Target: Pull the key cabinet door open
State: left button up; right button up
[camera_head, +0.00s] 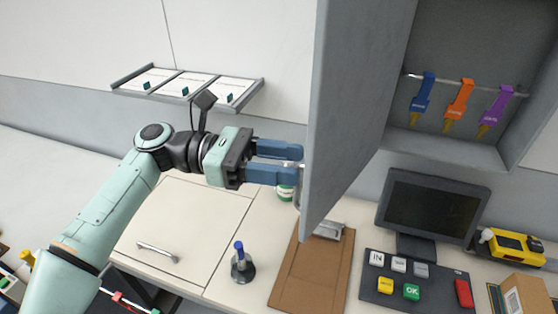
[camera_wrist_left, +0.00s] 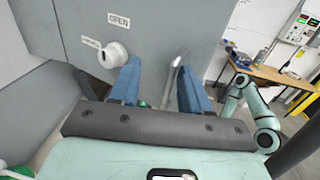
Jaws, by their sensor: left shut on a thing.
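The grey key cabinet door (camera_head: 352,100) stands swung wide open in the head view, seen nearly edge-on. The cabinet (camera_head: 440,150) shows its inside, with blue (camera_head: 423,95), orange (camera_head: 459,99) and purple (camera_head: 496,107) key tags on a rail. My left gripper (camera_head: 300,163) is at the door's outer face, shut on the door handle (camera_wrist_left: 174,76), a metal bar between its blue fingers in the wrist view. The fingers hide part of the handle in the head view. A white round knob (camera_wrist_left: 113,55) and an OPEN label (camera_wrist_left: 119,20) are on the door face. My right gripper does not show.
Below on the counter are a clipboard (camera_head: 290,268), a stamp (camera_head: 242,264), a monitor (camera_head: 432,208), a button pad (camera_head: 414,284) and a yellow device (camera_head: 512,245). A wall rack (camera_head: 188,88) with papers is behind my left arm.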

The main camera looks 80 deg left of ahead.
pick_arm(q)
jog(key=shift+w+a+f, duration=0.1)
jog(key=shift+f, duration=0.1)
jog(key=v, duration=1.3)
jog(key=shift+s+b, duration=0.3)
jog(key=shift+b, duration=0.1)
jog(key=shift+r, duration=0.1)
